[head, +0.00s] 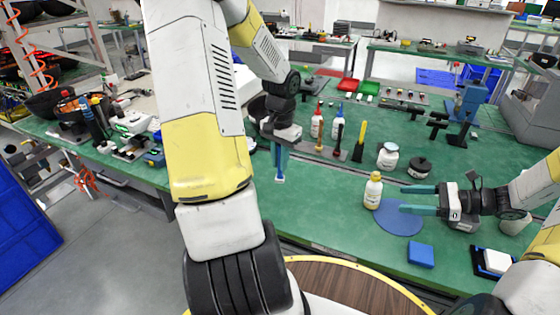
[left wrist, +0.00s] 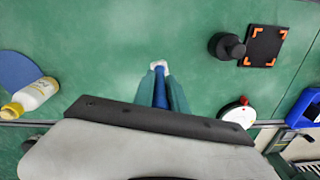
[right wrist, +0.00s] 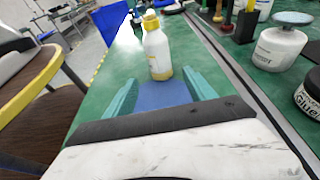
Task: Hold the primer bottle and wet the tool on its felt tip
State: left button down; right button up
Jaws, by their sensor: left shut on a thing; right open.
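The primer bottle (head: 373,190), which I take to be the white one with a yellow cap and base, stands upright at the left edge of a round blue mat (head: 405,226). It also shows in the left wrist view (left wrist: 38,92) and the right wrist view (right wrist: 157,52). My right gripper (head: 404,198) is open, its fingers pointing at the bottle, which stands just beyond the fingertips. My left gripper (left wrist: 160,85) is shut on a slim blue tool (left wrist: 160,92) with a white end (left wrist: 160,65). It points down, left of the bottle in the head view. The felt tip is not visible.
A white jar (head: 388,156) and a black jar (head: 419,167) stand behind the mat. A blue block (head: 421,254) lies in front of it. The green bench between tool and bottle is clear.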

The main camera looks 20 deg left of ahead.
aim_at(375, 198)
jog(key=shift+x, duration=5)
jog(key=c, duration=1)
jog(key=shift+o, duration=0.2)
jog(key=shift+f, duration=0.1)
